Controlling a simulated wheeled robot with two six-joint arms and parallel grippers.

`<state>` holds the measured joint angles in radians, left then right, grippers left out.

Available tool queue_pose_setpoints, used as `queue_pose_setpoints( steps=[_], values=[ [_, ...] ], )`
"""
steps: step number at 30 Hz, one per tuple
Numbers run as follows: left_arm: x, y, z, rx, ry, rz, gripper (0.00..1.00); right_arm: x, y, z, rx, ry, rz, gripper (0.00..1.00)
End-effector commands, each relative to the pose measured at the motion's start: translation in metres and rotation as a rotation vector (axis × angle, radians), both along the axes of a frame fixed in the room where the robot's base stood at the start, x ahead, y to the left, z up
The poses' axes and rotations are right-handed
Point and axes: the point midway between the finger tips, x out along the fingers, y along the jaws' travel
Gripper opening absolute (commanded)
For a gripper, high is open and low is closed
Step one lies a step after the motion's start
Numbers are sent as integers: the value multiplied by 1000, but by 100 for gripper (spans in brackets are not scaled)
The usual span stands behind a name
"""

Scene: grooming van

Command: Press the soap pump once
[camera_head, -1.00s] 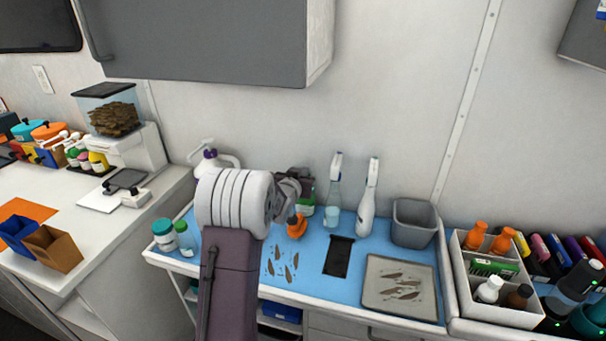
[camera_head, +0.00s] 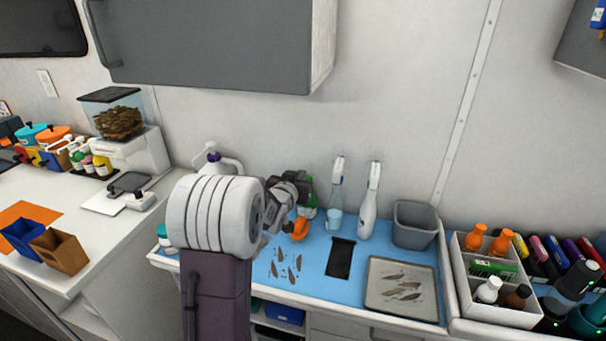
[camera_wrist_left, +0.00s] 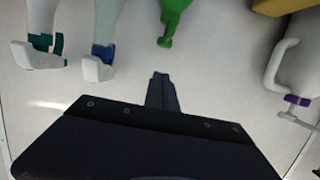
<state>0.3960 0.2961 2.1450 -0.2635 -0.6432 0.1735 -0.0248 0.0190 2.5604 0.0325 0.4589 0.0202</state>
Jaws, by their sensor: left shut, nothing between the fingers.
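A green pump bottle (camera_head: 309,211) stands at the back of the blue counter, partly hidden behind my left gripper (camera_head: 303,181). Its green pump head (camera_wrist_left: 172,22) shows upside down in the left wrist view, just beyond the fingertips and apart from them. My left gripper is shut and empty, its dark fingers (camera_wrist_left: 161,88) together. A white jug with a purple collar (camera_head: 212,157) and a pump-like top stands further left; its collar (camera_wrist_left: 297,100) is at the right of the wrist view. I cannot tell which of the two is the soap pump.
Two spray bottles (camera_head: 335,208) (camera_head: 368,213) stand close right of the green bottle. An orange object (camera_head: 299,229) lies in front of it. A grey bin (camera_head: 414,224), a tray (camera_head: 401,303) and a bottle caddy (camera_head: 497,312) are further right.

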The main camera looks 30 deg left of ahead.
Motion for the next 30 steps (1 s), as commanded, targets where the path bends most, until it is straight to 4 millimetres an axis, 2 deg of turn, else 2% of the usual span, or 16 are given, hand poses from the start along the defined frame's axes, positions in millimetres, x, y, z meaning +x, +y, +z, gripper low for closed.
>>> queue_pose_setpoints(
  steps=[3, 9, 30],
  values=[
    [-21, -5, 6, 2, -3, 0, 0, 0, 0, -1, 0, 0, 0, 43],
    [-38, -9, 10, 1, -3, 1, 0, 0, 0, 0, 0, 0, 0, 43],
    [-39, -9, 11, 1, -3, 0, 0, 0, 0, 0, 0, 0, 0, 43]
  ],
)
